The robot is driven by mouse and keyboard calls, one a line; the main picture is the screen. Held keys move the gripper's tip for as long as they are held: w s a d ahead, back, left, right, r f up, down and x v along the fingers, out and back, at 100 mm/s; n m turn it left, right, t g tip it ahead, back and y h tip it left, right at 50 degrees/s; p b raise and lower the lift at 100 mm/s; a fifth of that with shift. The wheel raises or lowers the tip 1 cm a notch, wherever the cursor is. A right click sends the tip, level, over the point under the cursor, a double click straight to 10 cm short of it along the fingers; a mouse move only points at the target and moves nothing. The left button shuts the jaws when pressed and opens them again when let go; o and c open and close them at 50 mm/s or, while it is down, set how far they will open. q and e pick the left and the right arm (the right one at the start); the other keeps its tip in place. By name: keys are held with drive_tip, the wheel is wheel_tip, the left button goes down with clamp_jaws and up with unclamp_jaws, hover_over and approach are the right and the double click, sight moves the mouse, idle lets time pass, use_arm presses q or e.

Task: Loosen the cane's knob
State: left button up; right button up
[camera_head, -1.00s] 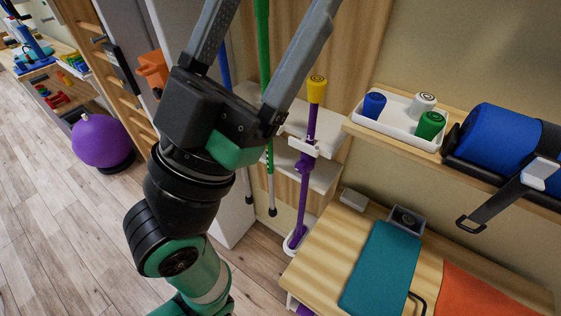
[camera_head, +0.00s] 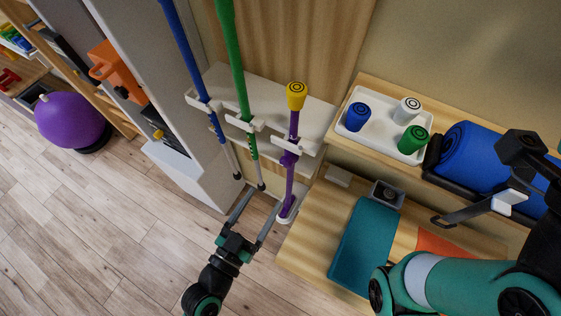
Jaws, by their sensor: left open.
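The purple cane (camera_head: 292,152) stands upright in a white holder on the wall, with its round yellow knob (camera_head: 296,94) on top. The knob's top face is visible and nothing touches it. My left gripper (camera_head: 266,198) is low in the middle of the view, its two long grey fingers spread apart. It is beside the lower part of the cane, well below the knob, and appears empty. My right arm (camera_head: 455,280) crosses the lower right corner.
A blue cane (camera_head: 184,50) and a green cane (camera_head: 230,55) hang to the left. A white tray (camera_head: 382,145) with blue, white and green knobs sits on the shelf to the right, beside a blue roll (camera_head: 475,150). A teal cloth (camera_head: 362,245) lies on the wooden bench (camera_head: 318,225).

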sight(284, 166)
use_arm(q)
drive_tip(key=x, duration=1)
drive_tip(key=shift+w+d, duration=0.1)
drive_tip(key=shift+w, duration=0.3)
drive_tip(key=shift+r, duration=0.1)
clamp_jaws()
